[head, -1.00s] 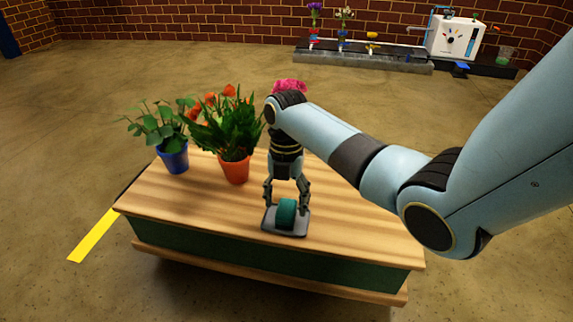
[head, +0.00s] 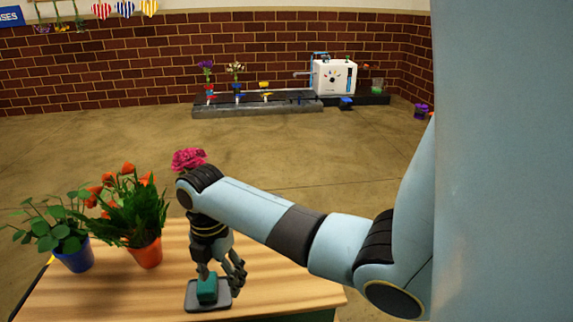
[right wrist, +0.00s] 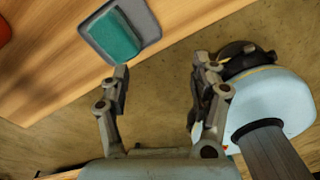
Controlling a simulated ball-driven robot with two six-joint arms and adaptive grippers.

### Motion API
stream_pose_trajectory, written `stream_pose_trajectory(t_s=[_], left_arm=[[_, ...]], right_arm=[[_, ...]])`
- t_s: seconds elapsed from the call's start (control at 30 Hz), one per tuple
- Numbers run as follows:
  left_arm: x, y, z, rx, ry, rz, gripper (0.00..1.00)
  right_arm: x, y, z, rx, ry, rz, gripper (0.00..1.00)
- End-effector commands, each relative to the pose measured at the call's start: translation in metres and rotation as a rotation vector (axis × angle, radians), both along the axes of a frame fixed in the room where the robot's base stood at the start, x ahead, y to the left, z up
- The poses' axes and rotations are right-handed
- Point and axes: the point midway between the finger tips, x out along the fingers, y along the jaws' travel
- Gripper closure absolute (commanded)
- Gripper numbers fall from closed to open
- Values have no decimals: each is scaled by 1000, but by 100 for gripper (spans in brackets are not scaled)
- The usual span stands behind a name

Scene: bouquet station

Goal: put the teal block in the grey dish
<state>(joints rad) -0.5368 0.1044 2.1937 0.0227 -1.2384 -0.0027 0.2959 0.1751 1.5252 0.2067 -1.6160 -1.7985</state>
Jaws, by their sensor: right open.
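The teal block (head: 207,290) sits in the grey dish (head: 192,303) on the wooden tabletop. In the right wrist view the teal block (right wrist: 115,37) lies inside the rim of the grey dish (right wrist: 151,25), beyond the left finger. My right gripper (head: 222,270) is open and points down. In the right wrist view nothing is between the fingers of my right gripper (right wrist: 161,70), and they look clear of the block. In the head view a finger partly overlaps the block's upper edge. My left gripper is not in view.
A blue pot (head: 75,260) and an orange pot (head: 146,255) with plants stand left of the dish. Pink flowers (head: 187,158) show behind my wrist. The tabletop (head: 290,290) right of the dish is bare. A low bench with a white machine (head: 334,77) stands far back.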

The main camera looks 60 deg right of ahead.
Motion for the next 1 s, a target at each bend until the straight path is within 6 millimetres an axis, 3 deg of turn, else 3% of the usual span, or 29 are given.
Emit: stream_pose_trajectory(t_s=[0.03,0.17,0.3,0.4,0.6,1.0], left_arm=[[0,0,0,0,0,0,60],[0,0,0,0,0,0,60],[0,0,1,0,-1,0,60],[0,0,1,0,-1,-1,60],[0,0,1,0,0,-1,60],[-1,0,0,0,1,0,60]], right_arm=[[-31,5,-11,-14,-6,-147,36],[-98,15,-21,-38,-59,-611,36],[-163,25,-12,-22,-112,-1088,36],[-197,29,1,5,-139,-1367,36],[-228,33,22,52,-162,-1674,36],[-231,34,24,59,-164,-1716,36]])
